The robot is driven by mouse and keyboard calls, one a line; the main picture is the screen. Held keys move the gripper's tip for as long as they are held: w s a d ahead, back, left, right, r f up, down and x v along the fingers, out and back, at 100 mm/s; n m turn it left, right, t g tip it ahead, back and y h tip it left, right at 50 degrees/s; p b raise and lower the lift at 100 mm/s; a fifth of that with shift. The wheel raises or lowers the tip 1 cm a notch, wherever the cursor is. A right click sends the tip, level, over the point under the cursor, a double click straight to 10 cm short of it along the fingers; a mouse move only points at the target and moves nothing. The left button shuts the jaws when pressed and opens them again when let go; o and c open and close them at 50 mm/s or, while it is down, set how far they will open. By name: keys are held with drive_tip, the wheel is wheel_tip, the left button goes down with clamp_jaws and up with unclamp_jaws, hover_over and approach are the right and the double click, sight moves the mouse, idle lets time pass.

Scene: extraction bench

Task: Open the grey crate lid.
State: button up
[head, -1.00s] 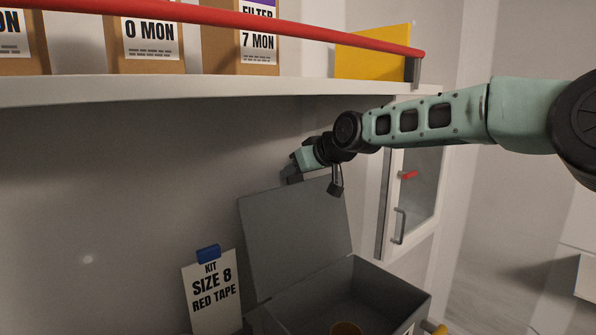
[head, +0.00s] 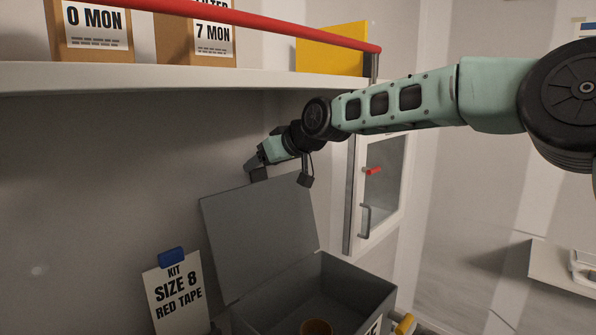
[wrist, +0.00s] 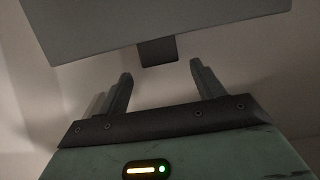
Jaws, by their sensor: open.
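The grey crate (head: 345,285) stands open at the lower middle of the head view. Its grey lid (head: 258,235) is raised steeply and tilted back toward the wall. My gripper (head: 257,174) is at the lid's upper edge; contact cannot be told there. In the wrist view the lid (wrist: 160,22) spans the top, with a small dark tab (wrist: 157,50) on its edge. The tab lies just beyond the gap between my two spread fingers (wrist: 162,80). My gripper is open and holds nothing.
A shelf (head: 180,78) with a red rail (head: 270,24) runs above my arm. A "SIZE 8 RED TAPE" card (head: 175,295) stands left of the crate. A brown round item (head: 316,327) is inside the crate. A glass-fronted cabinet (head: 380,185) is behind at right.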

drive_tip(key=s+d+r+b, duration=0.1)
drive_tip(key=s+d+b, duration=0.6)
drive_tip(key=d, duration=0.4)
drive_tip(key=shift+s+r+b, duration=0.25)
drive_tip(key=shift+s+b, duration=0.05)
drive_tip(key=shift+s, duration=0.6)
drive_tip(key=shift+d, duration=0.1)
